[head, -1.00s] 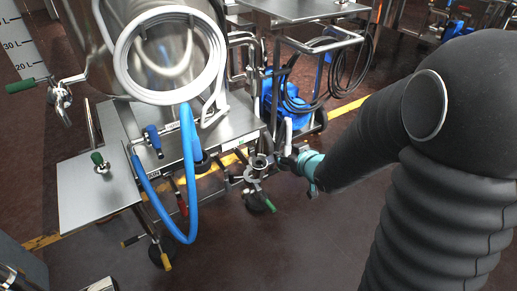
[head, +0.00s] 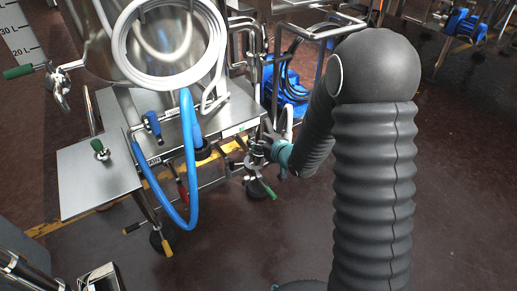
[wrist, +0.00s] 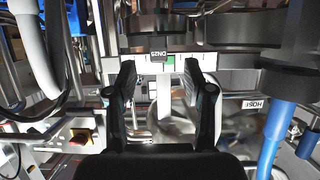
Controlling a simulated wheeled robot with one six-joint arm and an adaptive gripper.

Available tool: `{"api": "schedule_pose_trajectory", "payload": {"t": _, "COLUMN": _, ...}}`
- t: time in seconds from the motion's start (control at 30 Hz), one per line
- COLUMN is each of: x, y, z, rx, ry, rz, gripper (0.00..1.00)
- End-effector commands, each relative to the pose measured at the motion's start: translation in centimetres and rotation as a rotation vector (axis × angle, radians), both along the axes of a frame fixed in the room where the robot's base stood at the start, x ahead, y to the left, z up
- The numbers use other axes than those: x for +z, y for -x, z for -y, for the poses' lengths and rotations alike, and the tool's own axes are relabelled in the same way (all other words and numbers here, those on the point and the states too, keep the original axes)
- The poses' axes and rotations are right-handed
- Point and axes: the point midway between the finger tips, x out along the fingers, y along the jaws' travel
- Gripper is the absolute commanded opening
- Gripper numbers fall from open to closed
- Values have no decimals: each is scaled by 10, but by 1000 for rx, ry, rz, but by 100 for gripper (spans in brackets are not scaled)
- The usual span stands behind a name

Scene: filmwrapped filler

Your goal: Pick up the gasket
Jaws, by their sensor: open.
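I cannot make out a gasket for sure in either view. My gripper (head: 267,143) is at the right end of the steel cart, close to metal fittings and a green-handled valve (head: 262,182). In the wrist view its two black fingers (wrist: 160,80) stand apart with nothing held between them. Past the fingertips is a white label strip (wrist: 150,64) with a green patch and upside-down lettering. Whether the fingers touch the fittings cannot be told.
The steel cart (head: 95,182) carries a tank with a coiled white hose (head: 125,50). A blue hose (head: 150,185) hangs in front. A second cart with blue equipment (head: 290,90) stands behind. The dark floor at right (head: 460,180) is clear.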

Motion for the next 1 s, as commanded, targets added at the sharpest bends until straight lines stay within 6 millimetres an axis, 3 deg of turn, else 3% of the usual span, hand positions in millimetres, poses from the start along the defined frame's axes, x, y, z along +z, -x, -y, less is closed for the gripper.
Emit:
{"api": "schedule_pose_trajectory", "payload": {"t": 0.4, "x": -17, "y": -37, "z": -24, "rx": 1, "ry": 0, "rz": 0, "gripper": 52}}
{"api": "schedule_pose_trajectory", "payload": {"t": 0.7, "x": -19, "y": -41, "z": -26, "rx": -1, "ry": 0, "rz": 0, "gripper": 52}}
{"api": "schedule_pose_trajectory", "payload": {"t": 0.73, "x": -19, "y": -41, "z": -26, "rx": -1, "ry": 0, "rz": 0, "gripper": 50}}
{"api": "schedule_pose_trajectory", "payload": {"t": 0.93, "x": -19, "y": -41, "z": -26, "rx": -1, "ry": 0, "rz": 0, "gripper": 0}}
{"api": "schedule_pose_trajectory", "payload": {"t": 1.0, "x": -19, "y": -41, "z": -26, "rx": -1, "ry": 0, "rz": 0, "gripper": 0}}
